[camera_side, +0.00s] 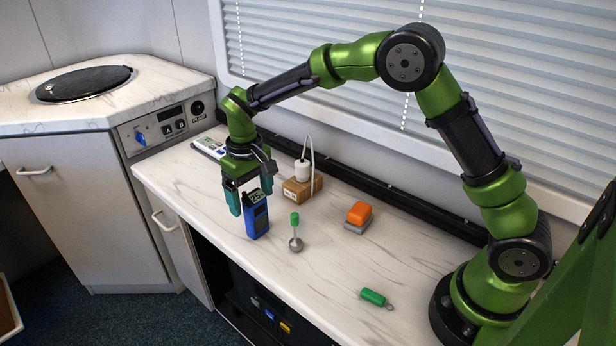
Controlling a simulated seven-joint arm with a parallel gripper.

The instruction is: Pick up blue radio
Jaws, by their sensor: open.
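The blue radio (257,216) stands upright on the white marbled counter, near its front edge. It has a small display at its top. My gripper (250,204) points down at the radio's top, with teal fingers. One finger is at the left of the radio and the other is by its top, partly behind it. The jaws are open, and I cannot tell whether either finger touches the radio.
A cardboard box (298,190) with a white corded plug (302,170) is behind. The counter's (340,262) front edge is close.

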